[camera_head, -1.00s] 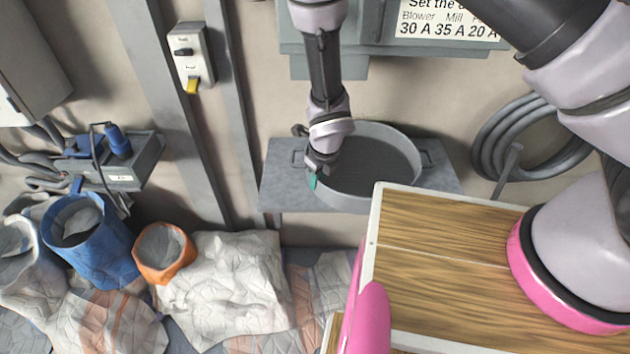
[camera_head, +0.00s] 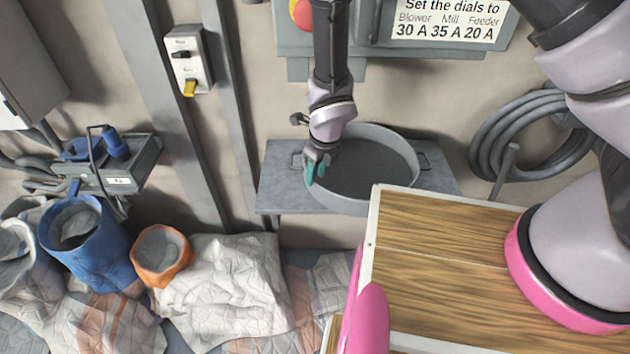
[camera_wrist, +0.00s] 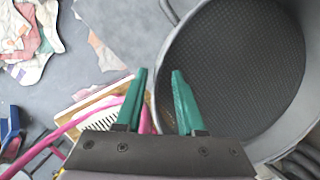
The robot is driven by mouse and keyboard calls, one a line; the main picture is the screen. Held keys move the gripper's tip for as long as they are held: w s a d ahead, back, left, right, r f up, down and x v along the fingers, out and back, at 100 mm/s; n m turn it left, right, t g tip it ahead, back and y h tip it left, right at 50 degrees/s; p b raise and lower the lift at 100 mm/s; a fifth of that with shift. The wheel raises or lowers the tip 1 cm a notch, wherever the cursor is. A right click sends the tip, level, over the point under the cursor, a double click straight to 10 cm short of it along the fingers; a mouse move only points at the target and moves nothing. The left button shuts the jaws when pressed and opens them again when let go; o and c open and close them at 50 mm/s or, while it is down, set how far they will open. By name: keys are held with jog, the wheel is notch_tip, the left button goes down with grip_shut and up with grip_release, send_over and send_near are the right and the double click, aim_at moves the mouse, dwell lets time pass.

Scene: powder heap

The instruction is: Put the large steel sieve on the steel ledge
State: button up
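The large steel sieve (camera_head: 391,169), a round grey pan with a dark mesh bottom and side handles, sits upright on the grey steel ledge (camera_head: 278,187) against the wall. The wrist view shows its mesh (camera_wrist: 235,70) and rim to the right. My gripper (camera_head: 316,172) is at the sieve's left side near the rim.
A wooden-topped surface with a white edge (camera_head: 374,228) is in front of the ledge. A coiled hose (camera_head: 487,150) hangs at right. Grey switch boxes are above. Blue (camera_head: 85,250) and orange (camera_head: 160,256) containers and crumpled sheets (camera_head: 225,295) lie at lower left.

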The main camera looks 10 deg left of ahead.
jog(key=v, duration=0.7)
jog(key=shift+r, duration=0.4)
jog(key=shift+s, duration=0.15)
